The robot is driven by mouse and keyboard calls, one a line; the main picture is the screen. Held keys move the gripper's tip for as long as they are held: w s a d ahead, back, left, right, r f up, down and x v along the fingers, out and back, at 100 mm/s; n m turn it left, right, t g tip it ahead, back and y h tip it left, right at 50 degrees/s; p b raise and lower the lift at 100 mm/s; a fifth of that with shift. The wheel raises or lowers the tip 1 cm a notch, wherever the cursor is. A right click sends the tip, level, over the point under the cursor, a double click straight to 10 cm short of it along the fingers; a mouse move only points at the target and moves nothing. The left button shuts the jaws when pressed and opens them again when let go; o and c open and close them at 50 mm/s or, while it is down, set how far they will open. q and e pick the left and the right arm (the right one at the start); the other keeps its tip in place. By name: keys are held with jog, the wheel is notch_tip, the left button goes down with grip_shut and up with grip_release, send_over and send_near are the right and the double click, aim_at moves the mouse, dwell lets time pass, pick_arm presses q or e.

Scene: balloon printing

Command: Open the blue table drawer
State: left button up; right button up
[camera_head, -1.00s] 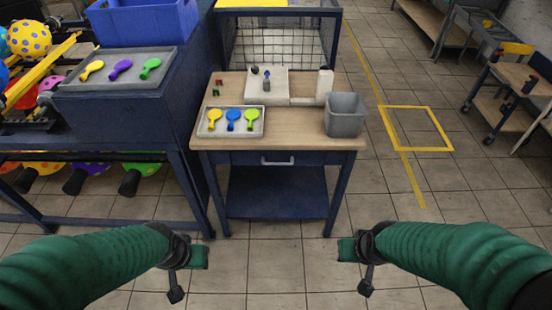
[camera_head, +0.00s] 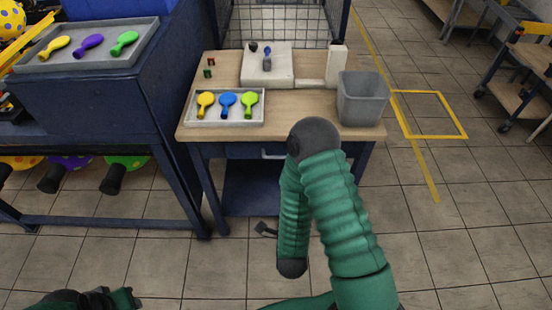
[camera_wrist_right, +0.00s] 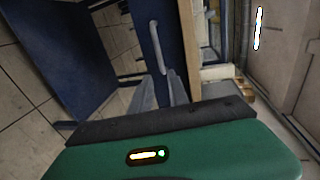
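The blue table drawer (camera_head: 235,151) is under the wooden tabletop and looks shut. Its pale bar handle (camera_head: 272,155) is partly hidden by my right arm in the head view. In the right wrist view, the blue drawer front (camera_wrist_right: 174,28) and the whole handle (camera_wrist_right: 158,48) show ahead of my right gripper (camera_wrist_right: 161,94). Its two grey fingers are apart and empty, with the handle just beyond the fingertips, roughly in line with the gap. My left gripper (camera_head: 112,298) is at the bottom left of the head view, partly cut off; its opening is unclear.
The wooden tabletop (camera_head: 300,130) holds a grey tray (camera_head: 225,120) with yellow, blue and green balloons, a white device (camera_head: 268,68) and a grey bin (camera_head: 362,98). A dark blue workbench (camera_head: 90,95) stands to the left. The floor in front is clear.

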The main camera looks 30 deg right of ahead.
jog(key=b+x, duration=0.5)
jog(key=x, duration=1)
jog(key=shift+w+d, duration=0.1)
jog(key=shift+w, duration=0.05)
jog(key=shift+c, duration=0.3)
grip_shut()
jog(key=shift+f, duration=0.15)
